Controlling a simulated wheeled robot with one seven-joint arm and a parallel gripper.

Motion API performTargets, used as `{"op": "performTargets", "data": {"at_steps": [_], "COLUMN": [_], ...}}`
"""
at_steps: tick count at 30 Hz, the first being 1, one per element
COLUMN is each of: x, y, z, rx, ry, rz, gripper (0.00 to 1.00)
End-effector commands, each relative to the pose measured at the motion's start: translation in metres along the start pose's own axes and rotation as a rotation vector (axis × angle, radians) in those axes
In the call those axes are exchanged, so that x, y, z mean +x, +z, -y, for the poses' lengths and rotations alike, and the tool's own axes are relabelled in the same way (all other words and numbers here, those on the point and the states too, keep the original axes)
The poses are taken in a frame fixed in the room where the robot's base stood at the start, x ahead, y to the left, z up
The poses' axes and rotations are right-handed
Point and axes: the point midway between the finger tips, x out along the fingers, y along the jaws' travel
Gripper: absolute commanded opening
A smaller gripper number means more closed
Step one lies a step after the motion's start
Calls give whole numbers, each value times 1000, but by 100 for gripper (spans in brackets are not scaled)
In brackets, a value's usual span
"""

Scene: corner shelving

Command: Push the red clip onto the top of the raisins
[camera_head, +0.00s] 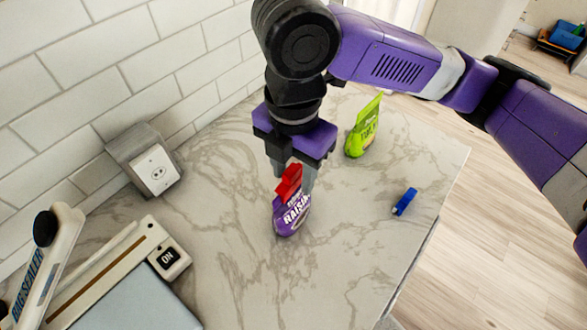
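The purple raisins bag (291,216) stands upright on the marble counter. The red clip (289,184) is at the bag's top edge, tilted, and appears to touch it. How far it sits over the edge cannot be told. My gripper (294,178) points down directly over the bag. Its two fingers are apart, one on each side of the clip. Whether they press on the clip or only straddle it is unclear, as the clip and bag partly hide the fingertips.
A green bag (363,128) stands behind to the right, and a blue clip (405,201) lies near the counter's right edge. A bag sealer (120,265) is at lower left, with an outlet box (150,165) by the tiled wall. The front counter (300,290) is clear.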

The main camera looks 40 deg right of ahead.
Motion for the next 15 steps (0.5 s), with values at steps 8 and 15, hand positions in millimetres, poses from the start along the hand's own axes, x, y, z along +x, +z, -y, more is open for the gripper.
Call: {"op": "performTargets", "data": {"at_steps": [8,15], "x": [-5,-42], "y": [0,0], "z": [0,-1], "rx": [0,0], "ry": [1,3], "rz": [0,2], "gripper": [43,43]}}
